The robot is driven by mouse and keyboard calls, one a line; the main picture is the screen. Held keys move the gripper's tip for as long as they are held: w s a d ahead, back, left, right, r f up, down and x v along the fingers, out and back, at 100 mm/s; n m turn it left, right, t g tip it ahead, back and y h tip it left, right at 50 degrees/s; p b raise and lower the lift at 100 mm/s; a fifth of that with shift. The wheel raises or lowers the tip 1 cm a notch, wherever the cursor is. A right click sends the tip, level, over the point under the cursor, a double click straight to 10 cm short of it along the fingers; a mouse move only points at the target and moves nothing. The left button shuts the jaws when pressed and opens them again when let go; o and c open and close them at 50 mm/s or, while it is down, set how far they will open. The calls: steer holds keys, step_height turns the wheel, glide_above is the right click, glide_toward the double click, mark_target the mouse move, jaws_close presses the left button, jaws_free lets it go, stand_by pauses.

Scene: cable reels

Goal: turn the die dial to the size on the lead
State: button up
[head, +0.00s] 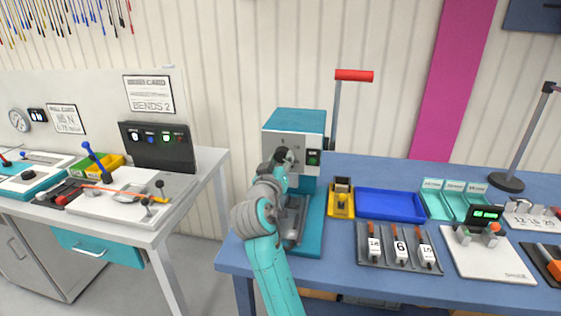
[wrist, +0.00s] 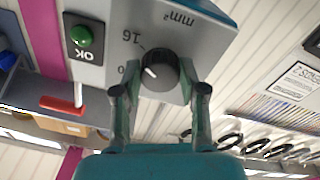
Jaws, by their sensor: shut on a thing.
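The press (head: 295,122) is a teal and grey machine on the blue bench, with a red-handled lever. Its black die dial (wrist: 160,72) is on the grey front face. The wrist view is upside down and shows "16" and a partly hidden number beside the dial, plus "mm²". The dial's white mark lies on its left side in that view, towards the partly hidden number. My gripper (wrist: 160,89) is shut on the dial, one finger on each side; in the head view my gripper (head: 284,158) covers it. I cannot tell which thing is the lead.
A green light (wrist: 82,36) marked OK is beside the dial. A rack (head: 372,262) of numbered blocks, a blue tray (head: 390,204) and a yellow holder (head: 341,207) stand right of the press. A white gauge board (head: 488,263) lies further right.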

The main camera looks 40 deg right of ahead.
steer(key=shift+f, duration=0.1)
steer(key=o, duration=1.1)
steer(key=shift+o, duration=0.2)
steer(key=shift+a, duration=0.1)
steer(key=v, duration=1.1)
steer(key=shift+s+a, duration=0.25)
steer(key=shift+a, duration=0.1)
